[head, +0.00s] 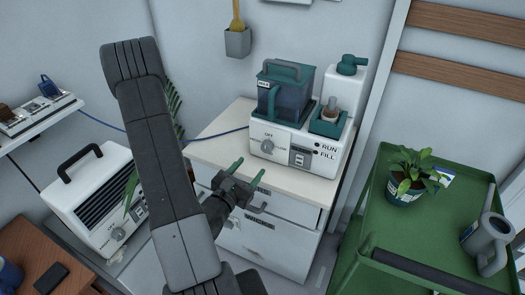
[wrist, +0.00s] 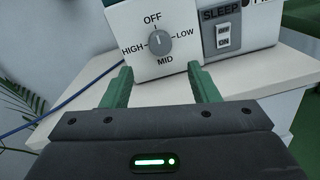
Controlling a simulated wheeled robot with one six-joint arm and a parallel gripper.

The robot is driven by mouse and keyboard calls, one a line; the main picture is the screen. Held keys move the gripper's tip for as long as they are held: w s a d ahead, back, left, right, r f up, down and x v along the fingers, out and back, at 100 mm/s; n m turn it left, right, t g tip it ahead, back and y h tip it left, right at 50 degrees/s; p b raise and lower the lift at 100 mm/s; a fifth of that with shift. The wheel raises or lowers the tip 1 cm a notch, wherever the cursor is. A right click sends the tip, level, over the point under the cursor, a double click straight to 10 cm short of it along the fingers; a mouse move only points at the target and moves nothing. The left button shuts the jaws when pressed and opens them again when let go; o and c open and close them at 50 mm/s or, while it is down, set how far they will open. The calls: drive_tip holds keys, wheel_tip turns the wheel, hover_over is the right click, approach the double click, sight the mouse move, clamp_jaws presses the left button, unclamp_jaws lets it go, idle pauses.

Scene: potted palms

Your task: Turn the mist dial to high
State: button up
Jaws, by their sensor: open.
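The white machine (head: 291,149) stands on the cabinet top, with a dark tank and a teal cap. Its grey mist dial (head: 267,149) is on the front. In the wrist view the dial (wrist: 160,43) has OFF above it, HIGH at left, LOW at right and MID below. Its light pointer mark appears to point up toward OFF. My gripper (head: 251,167) is open, its green fingers pointing at the machine front. In the wrist view my gripper (wrist: 162,74) is just below the dial, with the fingers to either side and nothing between them.
A SLEEP rocker switch (wrist: 223,36) sits right of the dial. A small brown-topped bottle (head: 329,109) stands in the teal holder. A white heater (head: 95,200) is at left. A green cart (head: 396,222) with a potted plant (head: 405,188) and watering can (head: 486,236) is at right.

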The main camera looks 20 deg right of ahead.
sight(265, 150)
drive_tip(key=p+x, duration=0.1)
drive_tip(key=x, duration=0.8)
drive_tip(key=c, duration=1)
